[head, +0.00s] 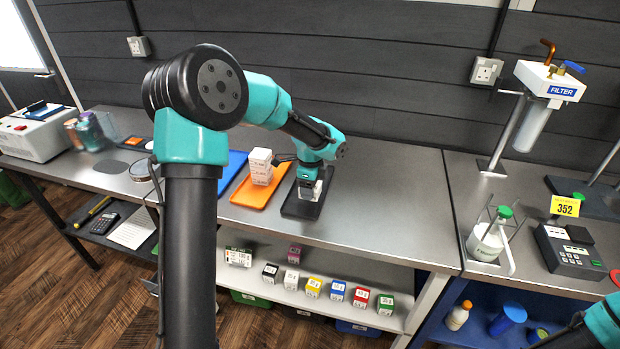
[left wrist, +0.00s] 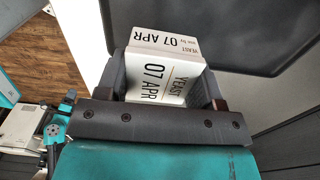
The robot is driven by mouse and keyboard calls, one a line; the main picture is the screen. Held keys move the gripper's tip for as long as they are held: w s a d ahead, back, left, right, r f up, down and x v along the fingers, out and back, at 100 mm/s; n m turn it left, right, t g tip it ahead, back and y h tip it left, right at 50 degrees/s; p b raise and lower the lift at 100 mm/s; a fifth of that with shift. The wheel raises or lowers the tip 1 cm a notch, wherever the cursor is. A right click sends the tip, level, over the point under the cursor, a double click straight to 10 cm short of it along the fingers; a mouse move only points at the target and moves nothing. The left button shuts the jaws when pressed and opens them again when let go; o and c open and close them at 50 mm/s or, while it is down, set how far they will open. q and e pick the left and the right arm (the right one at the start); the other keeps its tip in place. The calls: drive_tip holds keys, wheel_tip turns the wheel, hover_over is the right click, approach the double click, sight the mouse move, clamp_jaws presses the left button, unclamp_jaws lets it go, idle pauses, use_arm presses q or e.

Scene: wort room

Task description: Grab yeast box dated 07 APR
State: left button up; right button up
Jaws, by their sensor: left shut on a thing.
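A white yeast box (left wrist: 160,84) marked "YEAST 07 APR" sits between the fingers of my left gripper in the left wrist view, with its printed faces readable. My left gripper (head: 309,184) is shut on this box and points down over the black tray (head: 292,208) in the head view. The box's lower part shows there as a small white patch between the fingers; I cannot tell whether it touches the tray. A stack of white boxes (head: 261,168) stands on the orange tray (head: 245,194) just left of the gripper, its print too small to read. My right gripper is out of view.
A blue tray (head: 233,166) lies left of the orange one, partly behind my left arm. Small coloured boxes (head: 337,289) line the shelf below. The bench top (head: 385,205) right of the black tray is clear. A filter unit (head: 545,85) stands on the right-hand bench.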

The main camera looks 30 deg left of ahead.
use_arm(q)
drive_tip(key=s+d, duration=0.1)
drive_tip(key=s, duration=0.1)
drive_tip(key=s+d, duration=0.2)
drive_tip(key=s, duration=0.1)
drive_tip(key=s+d, duration=0.1)
drive_tip(key=s, duration=0.1)
drive_tip(key=shift+s+d+r, duration=0.15)
drive_tip(key=shift+d+r, duration=0.1)
drive_tip(key=shift+r, duration=0.15)
drive_tip(key=shift+a, duration=0.1)
